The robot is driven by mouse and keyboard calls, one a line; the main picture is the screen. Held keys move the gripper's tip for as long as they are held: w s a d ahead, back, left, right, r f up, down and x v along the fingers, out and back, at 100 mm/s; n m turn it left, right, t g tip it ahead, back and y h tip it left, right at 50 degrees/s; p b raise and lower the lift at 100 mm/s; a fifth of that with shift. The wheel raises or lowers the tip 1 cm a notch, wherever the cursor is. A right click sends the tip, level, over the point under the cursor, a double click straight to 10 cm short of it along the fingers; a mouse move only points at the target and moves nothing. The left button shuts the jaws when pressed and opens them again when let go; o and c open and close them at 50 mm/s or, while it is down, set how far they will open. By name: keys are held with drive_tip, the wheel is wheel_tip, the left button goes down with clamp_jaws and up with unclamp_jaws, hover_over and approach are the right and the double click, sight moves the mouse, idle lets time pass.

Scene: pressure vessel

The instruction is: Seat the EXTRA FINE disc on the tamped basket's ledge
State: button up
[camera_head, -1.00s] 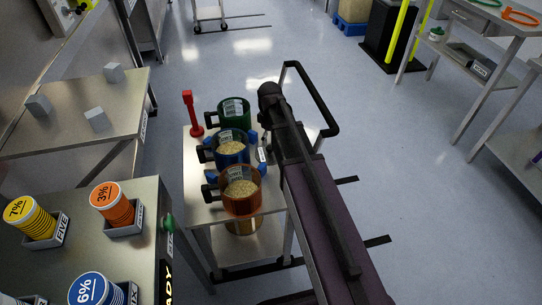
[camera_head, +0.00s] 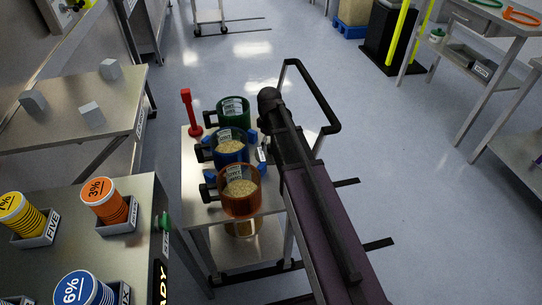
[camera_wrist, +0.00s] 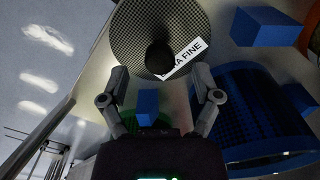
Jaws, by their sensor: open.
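The EXTRA FINE disc (camera_wrist: 135,32) is a round dark mesh plate with a white label and a dark central knob, at the top of the wrist view. My gripper (camera_wrist: 160,76) is open, its fingertips apart at the disc's near edge, with the knob beyond and between them. In the head view my arm hides the gripper, and I cannot make out the disc. A green basket (camera_head: 233,112), a blue basket (camera_head: 229,146) and an orange basket (camera_head: 240,192) stand in a row on a cart; grain shows in the blue and orange ones. I cannot tell which is tamped.
A red tamper-like tool (camera_head: 190,112) stands on the cart's far left corner. Blue blocks (camera_wrist: 268,27) sit close to the blue basket, which fills the right of the wrist view. Left tables hold grey cubes (camera_head: 92,113) and an orange 3% stack (camera_head: 104,202). Open floor lies right.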

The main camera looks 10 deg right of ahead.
drive_tip(key=shift+f+b, duration=0.85)
drive_tip(key=shift+f, duration=0.35)
clamp_jaws()
